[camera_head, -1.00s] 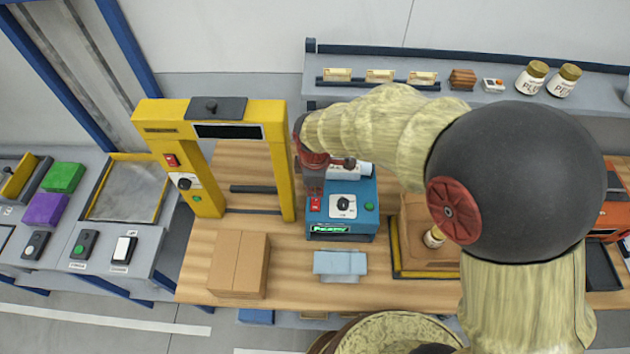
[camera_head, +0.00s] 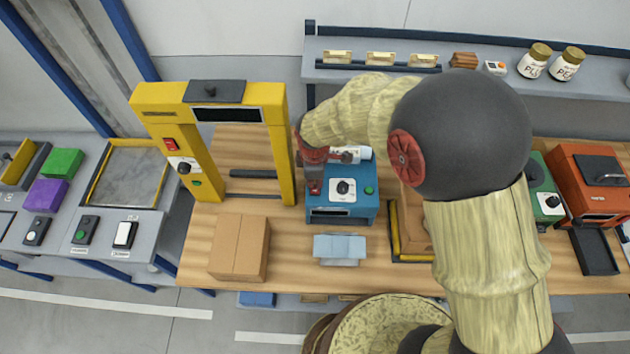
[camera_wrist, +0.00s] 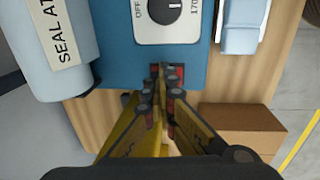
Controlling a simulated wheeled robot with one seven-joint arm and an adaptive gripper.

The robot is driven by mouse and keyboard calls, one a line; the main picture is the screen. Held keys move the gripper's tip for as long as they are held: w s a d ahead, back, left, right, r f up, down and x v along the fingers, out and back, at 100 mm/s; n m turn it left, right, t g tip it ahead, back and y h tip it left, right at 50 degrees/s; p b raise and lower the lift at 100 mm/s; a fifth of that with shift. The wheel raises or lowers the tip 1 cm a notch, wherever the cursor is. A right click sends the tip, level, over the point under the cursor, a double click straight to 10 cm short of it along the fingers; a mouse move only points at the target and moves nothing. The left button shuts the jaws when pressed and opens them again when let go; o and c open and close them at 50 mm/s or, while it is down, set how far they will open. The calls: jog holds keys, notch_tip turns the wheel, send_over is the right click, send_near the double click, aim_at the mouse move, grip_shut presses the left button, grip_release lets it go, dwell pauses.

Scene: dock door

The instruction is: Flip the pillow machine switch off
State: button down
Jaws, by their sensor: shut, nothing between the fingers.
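The pillow machine (camera_head: 358,202) is a blue box on the wooden bench, with a white dial plate, a black knob (camera_head: 343,187) and a green button (camera_head: 369,190) on top. My gripper (camera_head: 315,188) is shut and empty, pointing down at the machine's left top corner. The red switch (camera_wrist: 180,71) there is mostly hidden behind the fingers; a bit of red shows beside the fingertips (camera_wrist: 164,72) in the wrist view. They look to be at or touching the switch; its tilt cannot be told. The front display (camera_head: 338,214) looks dark.
A yellow arch machine (camera_head: 279,150) with its own red switch stands close left of my gripper. A cardboard box (camera_head: 240,248) and blue pouches (camera_head: 340,249) lie in front. A white roll (camera_wrist: 62,50) lies behind. Green and orange (camera_head: 590,185) machines stand right.

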jog(key=shift+s+f, duration=0.15)
jog(key=shift+s, duration=0.1)
jog(key=shift+s+d, duration=0.1)
jog(key=shift+s, duration=0.6)
jog(key=shift+r+p, duration=0.3)
notch_tip(320, 180, up, 14)
jog(key=s+p, duration=0.1)
jog(key=shift+s+f+p, duration=0.25)
jog(key=shift+p, duration=0.15)
